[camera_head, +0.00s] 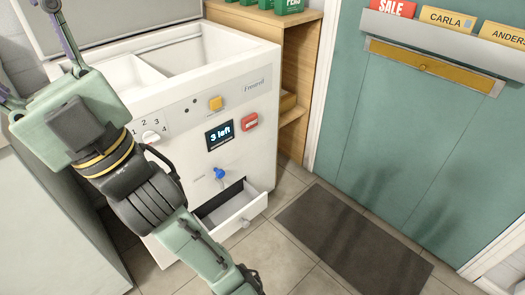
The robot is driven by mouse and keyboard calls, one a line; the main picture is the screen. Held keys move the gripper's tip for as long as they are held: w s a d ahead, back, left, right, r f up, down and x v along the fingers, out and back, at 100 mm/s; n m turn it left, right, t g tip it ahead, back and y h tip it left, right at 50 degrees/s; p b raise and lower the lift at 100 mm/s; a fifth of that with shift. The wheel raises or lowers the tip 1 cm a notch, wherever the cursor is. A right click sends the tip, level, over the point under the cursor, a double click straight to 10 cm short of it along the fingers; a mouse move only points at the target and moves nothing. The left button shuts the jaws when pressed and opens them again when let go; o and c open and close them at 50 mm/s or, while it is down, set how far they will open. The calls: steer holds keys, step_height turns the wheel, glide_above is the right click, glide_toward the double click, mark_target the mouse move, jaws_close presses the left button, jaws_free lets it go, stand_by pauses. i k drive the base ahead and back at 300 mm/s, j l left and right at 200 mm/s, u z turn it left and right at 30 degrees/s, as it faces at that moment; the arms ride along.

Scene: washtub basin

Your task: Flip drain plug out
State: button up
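A white washtub unit (198,85) stands left of centre, with open basins in its top. No drain plug can be made out inside the basins; their floors are largely hidden. A small blue knob-like part (219,174) sits low on the front, above an open drawer (240,213); I cannot tell if it is the drain plug. My gripper (22,50) is at the upper left, beside the unit and away from the blue part. Its purple-grey fingers are spread apart, with nothing seen between them. The left finger is partly cut off by the frame edge.
The front panel has a numbered dial (152,137), a yellow button (215,103), a display reading "3 left" (220,135) and a red button (249,122). A wooden shelf (290,60) adjoins it. A dark mat (352,243) lies before a green door (420,130).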

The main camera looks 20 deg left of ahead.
mark_target(220, 174)
steer(key=u, duration=0.85)
